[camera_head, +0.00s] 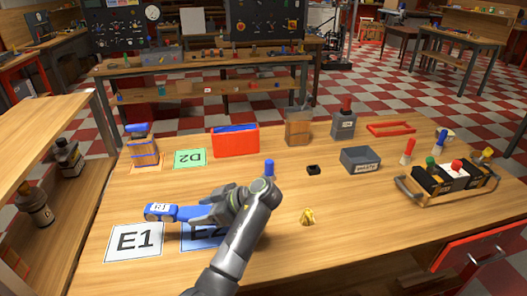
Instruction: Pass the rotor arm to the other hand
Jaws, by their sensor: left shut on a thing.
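A blue piece with a white label, which I take to be the rotor arm (160,212), is at the left front of the table. My left gripper (198,212) comes in from the front and is shut on the right end of this piece. The piece points left from the jaws, over the gap between the white E1 card (135,241) and the blue E2 card (192,241). I cannot tell whether it touches the table. My gripper and arm hide part of the E2 card. My right gripper is not in view.
Behind stand a green D2 card (190,159), a red bin (236,141), a wooden block (298,130) and a grey box (360,160). A small yellow part (307,217) lies right of my arm. A handled tray (450,190) stands at right. The front right tabletop is clear.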

